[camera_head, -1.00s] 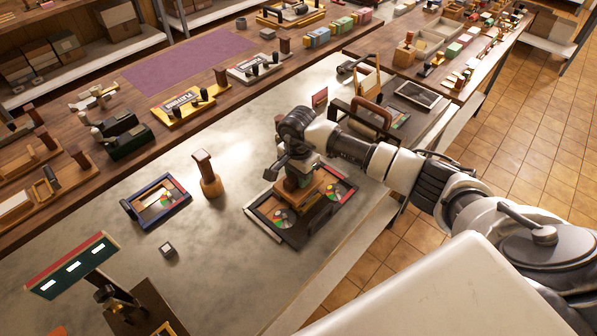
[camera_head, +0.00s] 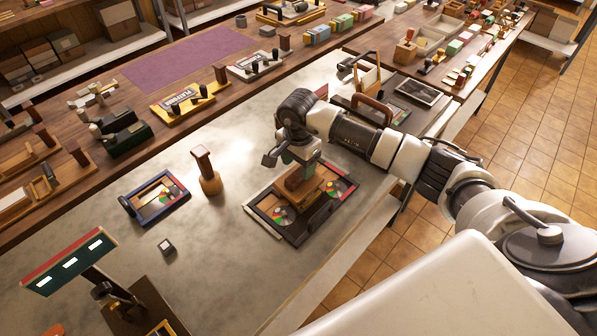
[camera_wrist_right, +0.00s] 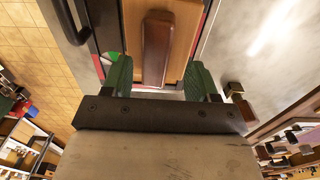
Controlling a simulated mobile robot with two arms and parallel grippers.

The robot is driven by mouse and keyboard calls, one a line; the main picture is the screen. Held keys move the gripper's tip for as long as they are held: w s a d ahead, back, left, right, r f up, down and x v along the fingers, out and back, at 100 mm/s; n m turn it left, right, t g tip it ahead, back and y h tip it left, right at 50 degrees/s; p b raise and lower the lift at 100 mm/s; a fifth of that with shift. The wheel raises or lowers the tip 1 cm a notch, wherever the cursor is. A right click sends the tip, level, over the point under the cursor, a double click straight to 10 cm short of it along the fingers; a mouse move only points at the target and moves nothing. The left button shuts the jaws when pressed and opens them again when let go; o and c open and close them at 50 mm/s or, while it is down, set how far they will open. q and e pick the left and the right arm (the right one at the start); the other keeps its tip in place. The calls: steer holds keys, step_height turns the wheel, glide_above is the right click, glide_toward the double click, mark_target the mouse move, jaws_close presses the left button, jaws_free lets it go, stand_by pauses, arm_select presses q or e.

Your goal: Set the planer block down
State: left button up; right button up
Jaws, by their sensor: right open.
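The planer block (camera_head: 308,190), a light wooden block with a rounded brown handle, rests on the dark framed tray (camera_head: 262,228) at the bench's front edge. It also shows in the right wrist view, with its brown handle (camera_wrist_right: 157,48) running between the lines of the fingers. My right gripper (camera_head: 297,160) is just above the block, pointing down. In the right wrist view its two green fingers (camera_wrist_right: 159,78) are apart, one to each side of the handle, not clasping it. Coloured discs show on the tray beside the block. My left gripper is not in view.
A wooden peg-like stamp (camera_head: 207,172) stands left of the tray, beside a small blue-edged tray (camera_head: 157,200). A small grey cube (camera_head: 167,247) and a green sign (camera_head: 70,262) are nearer. A brown-handled black frame (camera_head: 372,110) stands behind my right arm.

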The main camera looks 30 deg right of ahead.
mark_target(298, 170)
step_height(298, 170, up, 9)
steer(key=b, duration=0.2)
steer(key=shift+f, duration=0.1)
stand_by(0.4)
